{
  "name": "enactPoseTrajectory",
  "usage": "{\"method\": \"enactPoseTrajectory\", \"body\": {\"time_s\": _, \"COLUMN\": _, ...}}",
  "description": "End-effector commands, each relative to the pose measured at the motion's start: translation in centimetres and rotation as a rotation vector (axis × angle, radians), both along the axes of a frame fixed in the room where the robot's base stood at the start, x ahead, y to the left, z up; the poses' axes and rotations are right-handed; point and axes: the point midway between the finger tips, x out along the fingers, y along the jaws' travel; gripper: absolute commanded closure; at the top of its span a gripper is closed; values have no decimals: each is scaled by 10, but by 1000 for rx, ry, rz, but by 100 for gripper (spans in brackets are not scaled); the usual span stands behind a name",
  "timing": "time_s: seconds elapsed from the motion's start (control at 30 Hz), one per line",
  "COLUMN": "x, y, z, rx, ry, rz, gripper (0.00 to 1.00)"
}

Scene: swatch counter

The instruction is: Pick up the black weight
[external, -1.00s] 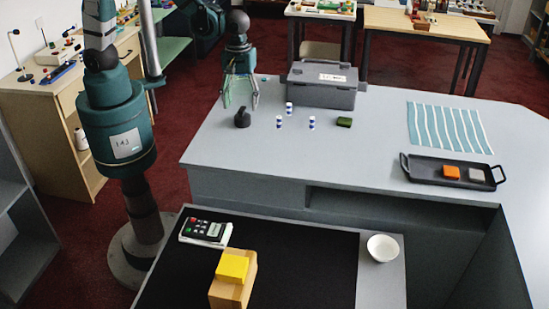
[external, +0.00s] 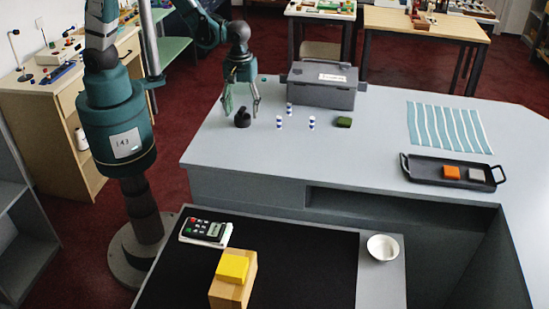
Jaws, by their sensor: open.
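The black weight (external: 242,120) stands on the grey counter near its left edge, a small dark body with a knob on top. My gripper (external: 242,110) points down over the weight, with its fingers spread open. The fingertips are low, close to the top of the weight, and one finger shows on each side of it in the picture. The top of the weight is partly hidden or hard to make out there. I cannot tell whether a finger touches it.
A grey toolbox (external: 322,88) stands behind and right of my gripper. A black tray (external: 424,174) holds an orange and a grey block. The counter's (external: 350,155) middle is clear.

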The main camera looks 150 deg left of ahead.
Motion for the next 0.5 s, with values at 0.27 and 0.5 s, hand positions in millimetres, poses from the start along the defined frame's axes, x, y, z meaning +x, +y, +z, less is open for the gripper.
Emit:
{"method": "enactPoseTrajectory", "body": {"time_s": 0.27, "x": 0, "y": 0, "z": -19, "rx": 0, "ry": 0, "rz": 0, "gripper": 44}}
{"method": "enactPoseTrajectory", "body": {"time_s": 0.5, "x": 0, "y": 0, "z": -22, "rx": 0, "ry": 0, "rz": 0, "gripper": 44}}
